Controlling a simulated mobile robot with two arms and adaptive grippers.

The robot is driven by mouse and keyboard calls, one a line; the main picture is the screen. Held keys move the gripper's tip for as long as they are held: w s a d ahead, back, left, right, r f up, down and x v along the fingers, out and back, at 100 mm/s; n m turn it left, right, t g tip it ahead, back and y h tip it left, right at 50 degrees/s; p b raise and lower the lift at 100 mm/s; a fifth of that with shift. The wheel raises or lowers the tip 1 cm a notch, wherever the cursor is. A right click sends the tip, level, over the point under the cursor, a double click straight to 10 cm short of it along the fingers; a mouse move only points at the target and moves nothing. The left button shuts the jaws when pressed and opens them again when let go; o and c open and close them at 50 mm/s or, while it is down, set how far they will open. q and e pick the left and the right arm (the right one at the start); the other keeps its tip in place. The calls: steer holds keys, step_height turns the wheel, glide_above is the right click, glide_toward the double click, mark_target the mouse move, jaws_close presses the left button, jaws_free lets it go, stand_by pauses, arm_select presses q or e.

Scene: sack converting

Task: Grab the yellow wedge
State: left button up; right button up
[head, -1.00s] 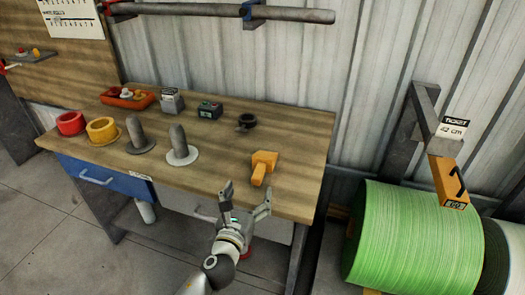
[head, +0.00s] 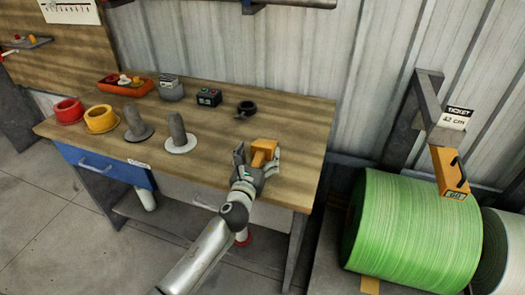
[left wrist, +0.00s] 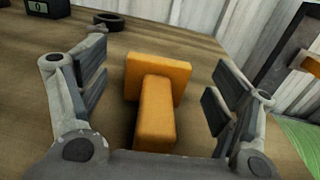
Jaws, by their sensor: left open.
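The yellow wedge (head: 263,147) is an orange-yellow block with a broad head and a narrower stem. It lies on the wooden workbench near its right front part. My left gripper (head: 259,155) reaches in over the front edge with its fingers open around the wedge. In the left wrist view the wedge (left wrist: 158,100) sits between the two open fingers, stem toward the palm, with a gap on each side. The fingers do not appear to touch it. My right gripper is not in view.
On the workbench (head: 300,125) stand a black ring (head: 246,108), a grey post on a white base (head: 178,134), a darker post (head: 135,122), and yellow (head: 101,119) and red (head: 68,111) cups. A green roll (head: 410,225) stands to the right.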

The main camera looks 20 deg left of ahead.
arm_select(q)
steer(key=shift+w, duration=1.05)
steer(key=c, duration=1.1)
steer(key=shift+c, duration=0.8)
steer(key=shift+r, duration=0.15)
